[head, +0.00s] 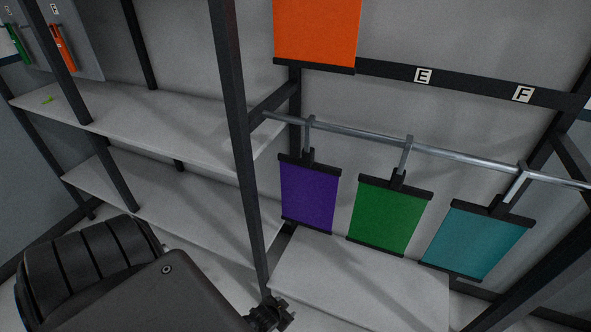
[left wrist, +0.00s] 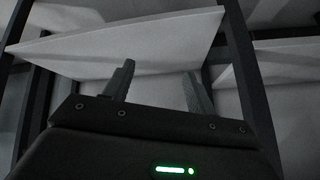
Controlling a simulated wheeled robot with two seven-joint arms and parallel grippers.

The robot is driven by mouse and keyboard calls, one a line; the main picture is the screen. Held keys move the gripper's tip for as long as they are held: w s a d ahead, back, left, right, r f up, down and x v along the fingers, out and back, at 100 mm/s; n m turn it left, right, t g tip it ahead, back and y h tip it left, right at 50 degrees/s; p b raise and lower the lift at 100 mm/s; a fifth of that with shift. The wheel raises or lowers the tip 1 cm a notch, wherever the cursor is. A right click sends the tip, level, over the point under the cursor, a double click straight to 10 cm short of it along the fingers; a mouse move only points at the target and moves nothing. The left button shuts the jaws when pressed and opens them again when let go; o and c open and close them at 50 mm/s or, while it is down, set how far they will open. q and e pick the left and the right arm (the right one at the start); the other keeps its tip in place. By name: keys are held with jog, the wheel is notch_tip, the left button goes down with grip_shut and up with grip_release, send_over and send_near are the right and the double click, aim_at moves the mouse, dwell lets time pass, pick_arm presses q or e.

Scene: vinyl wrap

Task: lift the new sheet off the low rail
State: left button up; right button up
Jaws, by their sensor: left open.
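Three sheets hang by hooks from the low rail (head: 452,155) in the head view: a purple sheet (head: 308,194), a green sheet (head: 388,218) and a teal sheet (head: 476,242). Each has a dark bar along its top and bottom. I cannot tell which one is the new sheet. My left gripper (head: 272,314) is at the bottom of the head view, below and to the left of the sheets and apart from them. In the left wrist view the left gripper (left wrist: 158,85) is open, with nothing between its fingers. My right gripper is not in view.
An orange sheet (head: 316,30) hangs higher up, beside labels E (head: 423,76) and F (head: 523,94). A dark post (head: 236,120) stands between the left shelves (head: 150,125) and the rail bay. A pale lower shelf (head: 350,285) lies below the sheets.

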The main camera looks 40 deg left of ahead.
pick_arm(q)
jog(key=w+a+r+n+t+y, duration=0.1)
jog(key=w+a+r+t, duration=0.2)
jog(key=w+r, duration=0.85)
jog(key=n+t+y, duration=0.3)
jog(key=t, duration=0.4)
send_near(306, 157)
jog(key=w, duration=0.3)
jog(key=p+x, duration=0.1)
jog(key=x, duration=0.5)
jog(key=a+p+x, duration=0.1)
jog(key=x, duration=0.3)
jog(key=shift+s+p, duration=0.2)
jog(key=shift+p, duration=0.15)
jog(key=shift+w+a, duration=0.15)
jog(key=shift+w, duration=0.45)
jog(key=shift+c, duration=0.3)
jog(key=c, duration=1.1)
jog(key=shift+r+p, duration=1.15)
jog(key=shift+p, duration=0.1)
jog(key=shift+c, duration=0.2)
